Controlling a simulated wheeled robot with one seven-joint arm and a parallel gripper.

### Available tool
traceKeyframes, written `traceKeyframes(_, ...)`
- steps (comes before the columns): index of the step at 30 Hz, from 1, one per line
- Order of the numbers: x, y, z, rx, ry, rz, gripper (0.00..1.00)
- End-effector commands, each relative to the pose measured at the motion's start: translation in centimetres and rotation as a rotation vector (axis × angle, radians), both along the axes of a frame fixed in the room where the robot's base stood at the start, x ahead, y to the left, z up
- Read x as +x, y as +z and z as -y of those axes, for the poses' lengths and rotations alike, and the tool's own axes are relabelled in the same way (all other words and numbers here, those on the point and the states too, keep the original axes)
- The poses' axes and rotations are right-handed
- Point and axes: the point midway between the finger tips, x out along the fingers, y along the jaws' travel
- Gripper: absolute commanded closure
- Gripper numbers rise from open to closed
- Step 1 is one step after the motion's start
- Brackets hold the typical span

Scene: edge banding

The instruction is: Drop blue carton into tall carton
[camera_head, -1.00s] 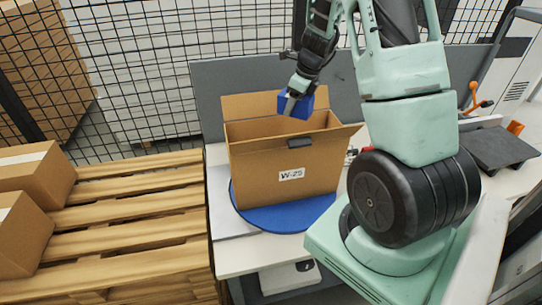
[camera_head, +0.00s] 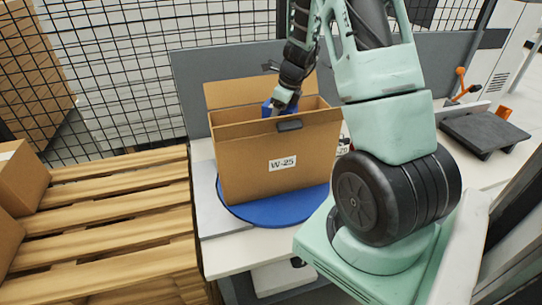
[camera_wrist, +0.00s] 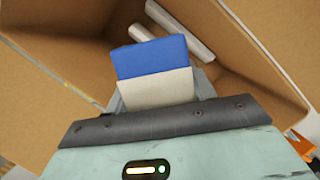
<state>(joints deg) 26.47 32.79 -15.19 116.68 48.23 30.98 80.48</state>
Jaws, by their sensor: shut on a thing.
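The tall carton (camera_head: 245,165), brown and labelled W-25, stands upright with its top open on a blue round plate (camera_head: 250,214). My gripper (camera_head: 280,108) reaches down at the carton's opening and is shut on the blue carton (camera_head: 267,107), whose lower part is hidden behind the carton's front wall. In the wrist view the blue carton (camera_wrist: 152,57), blue with a pale lower band, is in the jaws over the carton's inside (camera_wrist: 85,45). White roll-like items (camera_wrist: 185,30) lie inside the tall carton.
A wooden pallet (camera_head: 110,222) with brown boxes (camera_head: 18,180) is on the left. A grey panel (camera_head: 210,75) stands behind the tall carton. A dark plate with an orange-handled tool (camera_head: 485,132) is on the right of the bench.

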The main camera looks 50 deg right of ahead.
Motion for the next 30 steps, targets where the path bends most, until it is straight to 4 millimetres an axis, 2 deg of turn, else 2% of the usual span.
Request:
traceKeyframes(8, 0.0, -0.2, 0.0, 0.0, 0.0, 0.0, 0.72)
traceKeyframes(9, 0.0, -0.2, 0.0, 0.0, 0.0, 0.0, 0.4)
traceKeyframes(11, 0.0, -0.2, 0.0, 0.0, 0.0, 0.0, 0.23)
traceKeyframes(12, 0.0, -0.2, 0.0, 0.0, 0.0, 0.0, 0.2)
traceKeyframes(23, -0.1, 0.4, 0.1, -0.001, -0.001, 0.002, 0.2)
traceKeyframes(26, -0.4, 1.6, 0.2, -0.002, 0.001, 0.004, 0.2)
traceKeyframes(30, -1.2, 4.4, 0.5, -0.004, 0.001, 0.006, 0.2)
